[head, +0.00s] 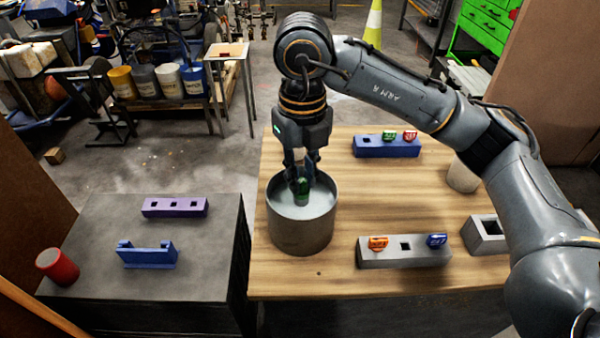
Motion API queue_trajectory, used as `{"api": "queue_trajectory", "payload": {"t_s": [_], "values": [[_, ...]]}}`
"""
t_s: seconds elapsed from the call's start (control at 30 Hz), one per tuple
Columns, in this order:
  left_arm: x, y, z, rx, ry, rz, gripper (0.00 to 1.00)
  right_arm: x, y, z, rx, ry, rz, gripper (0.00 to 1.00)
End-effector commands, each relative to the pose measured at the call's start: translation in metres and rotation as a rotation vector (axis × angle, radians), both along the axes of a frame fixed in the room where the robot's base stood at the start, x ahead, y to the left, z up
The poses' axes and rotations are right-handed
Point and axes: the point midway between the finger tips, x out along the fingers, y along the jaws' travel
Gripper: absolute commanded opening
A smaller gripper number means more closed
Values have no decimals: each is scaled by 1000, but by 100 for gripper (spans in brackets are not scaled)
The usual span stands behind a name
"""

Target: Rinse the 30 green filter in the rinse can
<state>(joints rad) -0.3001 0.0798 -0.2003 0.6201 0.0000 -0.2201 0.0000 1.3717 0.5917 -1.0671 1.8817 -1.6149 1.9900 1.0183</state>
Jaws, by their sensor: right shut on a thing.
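My right gripper (301,168) points down over the rinse can (300,230), a grey round can on the wooden table. It is shut on a small green filter (302,187), held upright at the can's mouth. The filter's lower end is inside the can, by the pale liquid; I cannot tell how deep it reaches. Its number cannot be read. Another green filter (389,135) stands in the blue rack (385,151) at the back, beside a red filter (410,136). My left gripper is not in view.
A grey rack (403,258) holds an orange filter (378,243) and a blue filter (436,240). A grey box (484,237) and pale cylinder (462,176) stand right. The dark left table bears a purple rack (175,207), blue holder (148,257) and red cylinder (57,266).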

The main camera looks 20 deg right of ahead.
Motion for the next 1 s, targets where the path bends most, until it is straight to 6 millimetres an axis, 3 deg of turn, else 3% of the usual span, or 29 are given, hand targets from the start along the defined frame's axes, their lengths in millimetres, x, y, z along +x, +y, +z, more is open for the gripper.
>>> {"api": "queue_trajectory", "payload": {"t_s": [0.13, 1.0], "values": [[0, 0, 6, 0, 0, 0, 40, 0, 0, 9, 0, -2, 0, 0], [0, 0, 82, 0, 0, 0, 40, 0, 0, 116, 0, -1, -1, 0]]}}
